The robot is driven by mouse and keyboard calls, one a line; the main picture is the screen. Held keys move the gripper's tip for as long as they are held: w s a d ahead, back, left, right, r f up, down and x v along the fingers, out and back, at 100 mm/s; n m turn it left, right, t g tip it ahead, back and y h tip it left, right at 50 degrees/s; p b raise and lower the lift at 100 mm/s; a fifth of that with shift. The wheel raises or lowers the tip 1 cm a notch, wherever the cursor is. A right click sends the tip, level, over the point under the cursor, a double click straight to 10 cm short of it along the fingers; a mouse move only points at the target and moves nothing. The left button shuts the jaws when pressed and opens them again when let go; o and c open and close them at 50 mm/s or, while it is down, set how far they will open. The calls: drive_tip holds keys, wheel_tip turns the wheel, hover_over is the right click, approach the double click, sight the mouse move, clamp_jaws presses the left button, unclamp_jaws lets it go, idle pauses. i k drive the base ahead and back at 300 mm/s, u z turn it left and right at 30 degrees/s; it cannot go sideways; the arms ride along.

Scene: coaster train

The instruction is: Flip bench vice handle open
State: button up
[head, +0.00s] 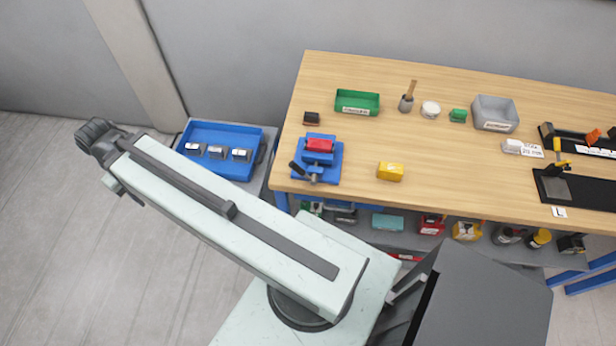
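The blue bench vice (330,172) sits at the left front of the wooden workbench, with a red block (320,145) at its top. Its dark handle (297,169) sticks out at the front left of the vice, angled up to the left. My arm reaches out to the left, well away from the vice and beyond the bench's left edge. The dark end of my arm, with my gripper (92,134), is at the far left over the floor. Its fingers are too small and dark to tell open from shut.
A blue tray (255,137) with several metal parts stands left of the workbench (450,95). A yellow block (390,171) lies right of the vice. A green bin (357,102) and a grey bin (495,113) stand farther back. A lower shelf holds several items.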

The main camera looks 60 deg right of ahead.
sight(313, 180)
drive_tip(key=k, duration=0.95)
drive_tip(key=u, duration=0.7)
drive_tip(key=i, duration=1.4)
drive_tip(key=z, duration=3.1)
drive_tip(key=i, duration=0.55)
drive_tip(key=u, duration=0.05)
